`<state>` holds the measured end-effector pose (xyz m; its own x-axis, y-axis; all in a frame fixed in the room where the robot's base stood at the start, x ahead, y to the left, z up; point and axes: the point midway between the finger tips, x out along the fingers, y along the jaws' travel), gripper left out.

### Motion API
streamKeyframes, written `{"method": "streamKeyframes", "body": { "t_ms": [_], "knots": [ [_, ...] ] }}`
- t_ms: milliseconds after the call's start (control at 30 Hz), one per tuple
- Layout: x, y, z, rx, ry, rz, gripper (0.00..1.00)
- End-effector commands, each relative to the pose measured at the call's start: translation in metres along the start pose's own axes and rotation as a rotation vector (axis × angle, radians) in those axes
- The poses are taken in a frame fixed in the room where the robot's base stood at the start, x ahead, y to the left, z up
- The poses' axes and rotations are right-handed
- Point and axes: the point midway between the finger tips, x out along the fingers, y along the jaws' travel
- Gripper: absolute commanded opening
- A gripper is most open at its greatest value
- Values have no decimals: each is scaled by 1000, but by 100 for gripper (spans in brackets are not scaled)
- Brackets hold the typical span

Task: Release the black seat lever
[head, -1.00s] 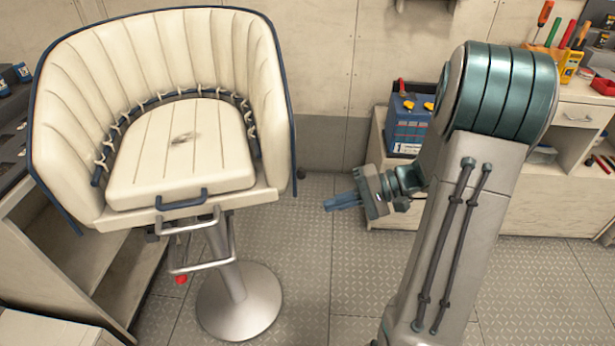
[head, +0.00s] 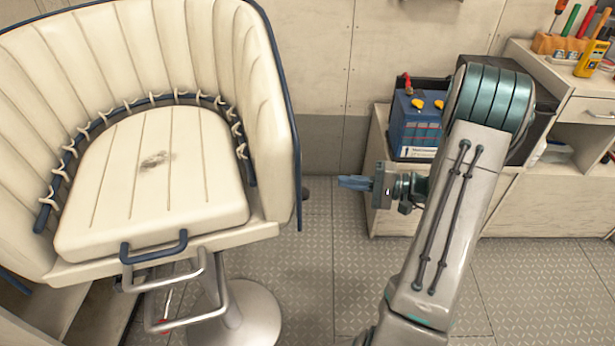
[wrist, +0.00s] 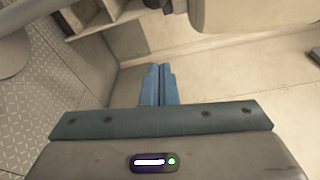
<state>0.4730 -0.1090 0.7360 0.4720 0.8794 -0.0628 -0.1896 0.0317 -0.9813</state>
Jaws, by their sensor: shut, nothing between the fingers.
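The cream seat (head: 150,185) with its curved, laced backrest fills the left of the head view. A small dark knob (head: 305,193) shows just past the seat's right edge; it may be the black lever's end, but I cannot tell. My gripper (head: 342,182) is to the right of the knob, apart from it, with its blue fingers pointing left towards the seat. In the wrist view the fingers (wrist: 159,70) are together and empty. A cream padded edge (wrist: 240,15) lies ahead at the top right there.
A dark blue bar handle (head: 155,250) is on the seat's front edge, above a metal footrest (head: 180,322) and round pedestal base (head: 255,318). A blue battery box (head: 415,128) and a cabinet (head: 530,205) stand behind my arm. Patterned floor between seat and cabinet is clear.

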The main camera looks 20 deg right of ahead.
Motion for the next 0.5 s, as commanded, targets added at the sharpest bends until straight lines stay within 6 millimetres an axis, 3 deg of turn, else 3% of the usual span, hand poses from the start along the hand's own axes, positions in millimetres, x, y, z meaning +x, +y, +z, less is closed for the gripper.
{"method": "streamKeyframes", "body": {
  "t_ms": [333, 500],
  "knots": [
    [4, 0, 0, 0, -3, 1, 0],
    [24, 0, 1, 0, -6, 1, 0]
  ]
}}
